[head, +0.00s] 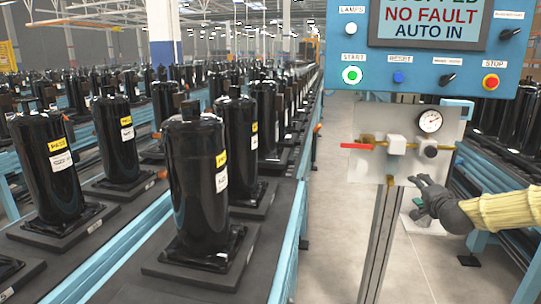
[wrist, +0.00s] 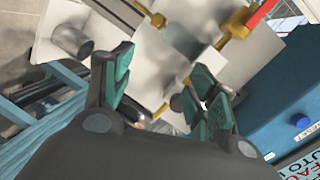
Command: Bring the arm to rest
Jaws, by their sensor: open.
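My gripper (head: 416,198) is at the right of the head view, just below and in front of the pale valve plate (head: 370,170), at the end of my arm in its pale yellow sleeve (head: 505,211). The wrist view shows the gripper (wrist: 160,85) with its two teal-padded fingers apart and nothing held between them. The brass and white fittings of the valve plate lie beyond the fingers there. Whether a finger touches the plate, I cannot tell.
A red lever (head: 356,146) points left on the plate, near a round gauge (head: 430,121). The blue control panel (head: 420,70) hangs above, its screen reading "NO FAULT". Black compressors (head: 195,185) fill the conveyor at left. Floor is clear between conveyor and post.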

